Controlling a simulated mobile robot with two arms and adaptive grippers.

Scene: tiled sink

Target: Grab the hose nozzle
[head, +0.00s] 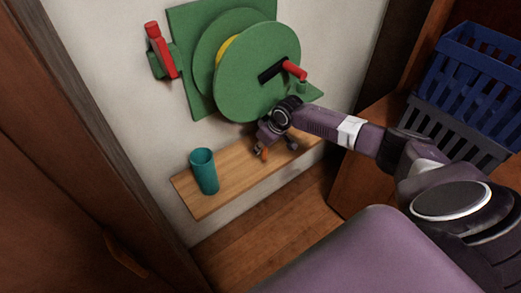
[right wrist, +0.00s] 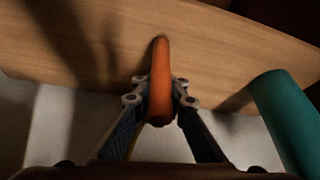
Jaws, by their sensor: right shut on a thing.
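My right gripper (head: 276,147) is low in front of the green reel, over the wooden shelf. In the right wrist view its two fingers are shut on an orange, elongated, rounded piece (right wrist: 160,75), which points toward the shelf. Only a small orange bit shows in the head view (head: 264,154). A red handle-like piece (head: 161,50), possibly the hose nozzle, sits upright in a green holder left of the reel, apart from my gripper. I cannot tell for sure which piece is the nozzle. My left gripper is not in view.
The green hose reel (head: 258,72) with a red crank knob (head: 294,70) is on the wall, with some yellow behind its disc. A teal cup (head: 204,172) stands on the shelf (head: 236,186). Blue (head: 478,70) and grey (head: 455,130) crates are at right.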

